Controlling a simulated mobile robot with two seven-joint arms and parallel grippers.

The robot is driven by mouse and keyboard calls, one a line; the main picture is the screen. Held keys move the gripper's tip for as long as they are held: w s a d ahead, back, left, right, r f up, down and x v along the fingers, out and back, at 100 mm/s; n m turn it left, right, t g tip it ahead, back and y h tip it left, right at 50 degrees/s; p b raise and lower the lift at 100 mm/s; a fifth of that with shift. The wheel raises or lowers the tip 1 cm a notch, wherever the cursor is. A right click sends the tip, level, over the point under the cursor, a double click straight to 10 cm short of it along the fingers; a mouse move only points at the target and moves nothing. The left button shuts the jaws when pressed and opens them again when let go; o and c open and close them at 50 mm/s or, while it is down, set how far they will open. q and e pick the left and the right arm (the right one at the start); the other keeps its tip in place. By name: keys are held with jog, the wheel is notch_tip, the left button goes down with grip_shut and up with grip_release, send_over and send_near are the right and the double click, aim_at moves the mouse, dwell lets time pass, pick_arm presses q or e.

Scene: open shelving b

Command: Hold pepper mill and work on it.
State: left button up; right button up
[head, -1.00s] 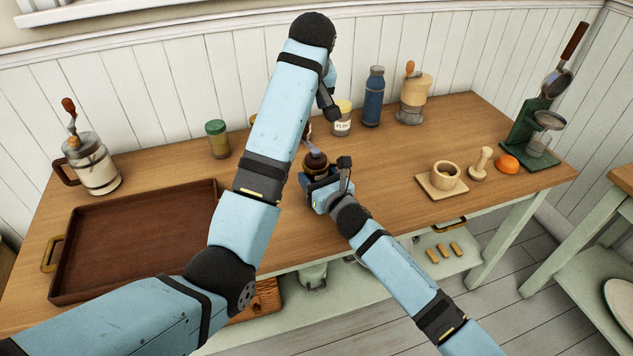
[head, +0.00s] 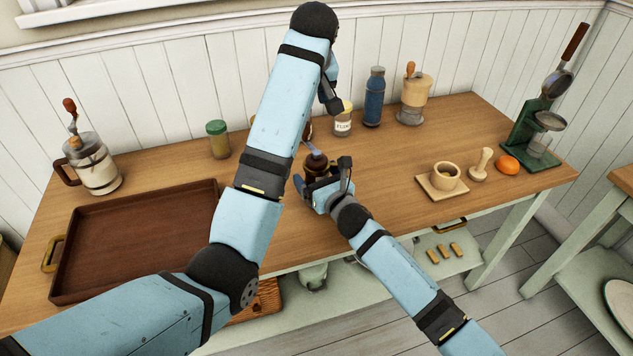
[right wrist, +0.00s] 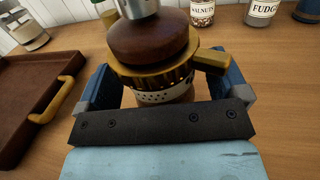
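The pepper mill (head: 316,165) stands upright on the wooden table, with a dark brown domed top. The right wrist view shows its brown dome (right wrist: 150,38), a brass ribbed collar with a side handle, and a perforated metal band. A grey metal part (right wrist: 137,8) rises from the dome. My right gripper (head: 322,182) is around the mill, one finger on each side. In the right wrist view its blue fingers stand apart, with a gap visible between the left finger and the mill.
A brown tray (head: 135,240) lies at left, near a cranked jar grinder (head: 95,165). A green-lidded jar (head: 218,140), labelled jar (head: 342,120), blue bottle (head: 374,97) and wooden grinder (head: 413,98) stand behind. A mortar (head: 445,176) and orange (head: 507,165) are at right.

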jog(key=v, duration=1.2)
